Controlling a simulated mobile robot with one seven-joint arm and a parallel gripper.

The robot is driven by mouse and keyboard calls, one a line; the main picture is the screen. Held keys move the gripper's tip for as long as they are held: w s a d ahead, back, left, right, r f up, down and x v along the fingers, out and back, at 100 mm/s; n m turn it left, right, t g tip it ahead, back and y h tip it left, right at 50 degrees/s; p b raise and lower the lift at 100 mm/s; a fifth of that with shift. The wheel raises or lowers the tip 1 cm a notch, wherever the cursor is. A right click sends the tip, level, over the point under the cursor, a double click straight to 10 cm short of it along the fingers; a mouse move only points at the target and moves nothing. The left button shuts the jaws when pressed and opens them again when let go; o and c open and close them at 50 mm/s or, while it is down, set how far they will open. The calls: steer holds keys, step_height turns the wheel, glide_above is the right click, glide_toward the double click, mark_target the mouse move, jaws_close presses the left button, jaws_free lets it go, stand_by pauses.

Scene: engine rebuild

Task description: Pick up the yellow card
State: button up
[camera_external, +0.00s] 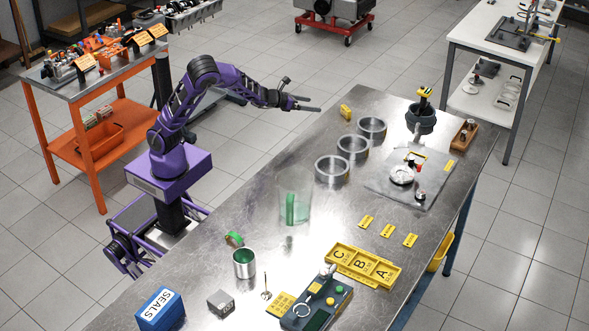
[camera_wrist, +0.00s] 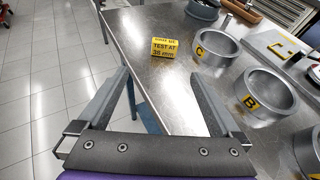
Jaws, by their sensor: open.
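A small yellow card (camera_wrist: 164,48) with black print, reading "TEST AT 36 mm", stands on the metal bench near its edge. It also shows in the external view (camera_external: 346,112), beyond the rings. My gripper (camera_external: 307,103) is open and empty, raised to the left of the card in the external view. In the wrist view, the card appears ahead of and between the open fingers (camera_wrist: 160,76), apart from both. Several small flat yellow tags (camera_external: 388,230) also lie on the bench, and another yellow card (camera_external: 280,304) lies at the front.
Metal rings stand close to the card, including one marked C (camera_wrist: 215,47) and one marked B (camera_wrist: 265,93). A dark pot (camera_external: 421,118), a grey plate (camera_external: 408,182), a clear cylinder (camera_external: 294,193) and a yellow A-B-C tray (camera_external: 340,262) are on the bench. Floor lies beyond its edge.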

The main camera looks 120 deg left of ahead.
glide_toward(344, 111)
steer(key=shift+m, duration=0.3)
steer(key=x, duration=0.4)
steer(key=shift+s+a+b, duration=0.15)
steer(key=shift+a+b, duration=0.25)
steer(key=shift+a, duration=0.1)
steer(key=shift+w+d+x, duration=0.1)
steer(key=shift+w+x, duration=0.05)
steer(key=shift+x, duration=1.35)
steer(key=shift+w+d+x, duration=0.1)
steer(key=shift+x, duration=1.35)
steer(key=shift+c, duration=0.2)
steer(key=c, duration=1.2)
step_height(344, 111, up, 28)
steer(key=p, duration=1)
